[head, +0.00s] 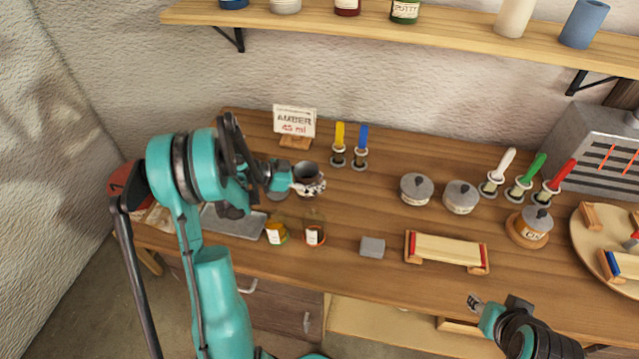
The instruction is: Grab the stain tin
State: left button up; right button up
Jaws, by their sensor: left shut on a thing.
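Several small pots with grey lids and pale labels stand on the wooden bench: one left of the others (416,188), one beside it (461,198), and one on a round wooden base (535,221) at the right. The labels are too small to read, so I cannot tell which is the stain tin. My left gripper (293,184) is shut on a dark, speckled cup (311,181) at the bench's left part, away from these pots. My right gripper (474,302) is over the front edge, apart from everything; its opening is unclear.
Two small bottles (314,233) stand in front. A grey block (372,247) and a bent-lath rack (446,249) lie near the front edge. A shelf (440,32) runs above.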

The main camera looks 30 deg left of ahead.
pick_arm(q)
jog(key=s+d+r+p, duration=0.2)
jog(key=d+r, duration=0.5)
jog(key=d, duration=0.4)
jog(key=shift+s+d+p, duration=0.2)
jog(key=shift+s+p, duration=0.15)
jog(key=shift+p, duration=0.1)
